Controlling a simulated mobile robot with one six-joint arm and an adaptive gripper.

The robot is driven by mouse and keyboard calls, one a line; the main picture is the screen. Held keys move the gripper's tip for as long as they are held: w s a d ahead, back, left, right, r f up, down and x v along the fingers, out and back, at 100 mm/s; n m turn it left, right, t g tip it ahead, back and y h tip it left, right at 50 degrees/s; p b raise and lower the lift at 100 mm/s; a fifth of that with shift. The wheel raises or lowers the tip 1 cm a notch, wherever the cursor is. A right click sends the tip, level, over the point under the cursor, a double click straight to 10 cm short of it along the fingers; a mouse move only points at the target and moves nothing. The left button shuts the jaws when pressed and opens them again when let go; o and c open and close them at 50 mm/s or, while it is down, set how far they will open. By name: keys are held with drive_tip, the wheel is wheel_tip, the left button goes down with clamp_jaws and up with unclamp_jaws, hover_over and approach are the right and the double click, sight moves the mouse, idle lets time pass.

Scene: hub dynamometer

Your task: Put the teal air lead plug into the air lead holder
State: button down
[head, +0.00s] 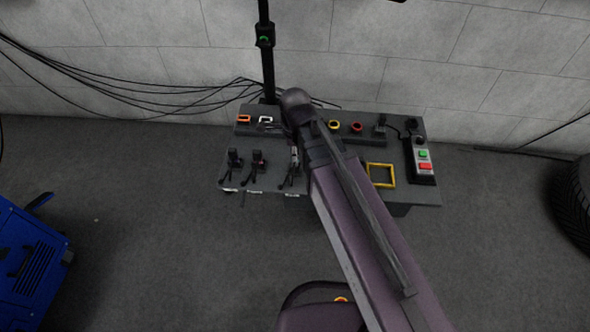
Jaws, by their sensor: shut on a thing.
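My arm reaches in from the lower right to the grey bench, with its wrist over the middle. My gripper (294,155) points down below the wrist, left of the forearm, and only a small part of it shows. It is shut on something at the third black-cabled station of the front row. What it holds is too small and covered to identify. I see no teal colour, so I cannot pick out the air lead plug. I cannot tell which fitting is the air lead holder.
Two black stations (233,160) (257,160) stand left of my gripper. The back ledge carries an orange frame (244,119), a white clip (265,120) and round yellow (334,125) and red (356,127) rings. Right are a yellow square frame (381,175) and a button box (423,160). A black post (267,65) rises behind.

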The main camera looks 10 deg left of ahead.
drive_tip(key=shift+f+b, duration=0.95)
drive_tip(key=shift+f, duration=0.1)
drive_tip(key=shift+c, duration=2.3)
unclamp_jaws()
drive_tip(key=shift+r, duration=0.25)
wheel_tip(320, 180, up, 6)
drive_tip(key=p, duration=0.7)
drive_tip(key=shift+r, duration=0.2)
drive_tip(key=shift+w+r, duration=0.15)
drive_tip(key=shift+w, duration=0.1)
drive_tip(key=w+a, duration=0.3)
drive_tip(key=w, duration=1.2)
drive_tip(key=shift+a+f, duration=0.2)
drive_tip(key=shift+a, duration=0.15)
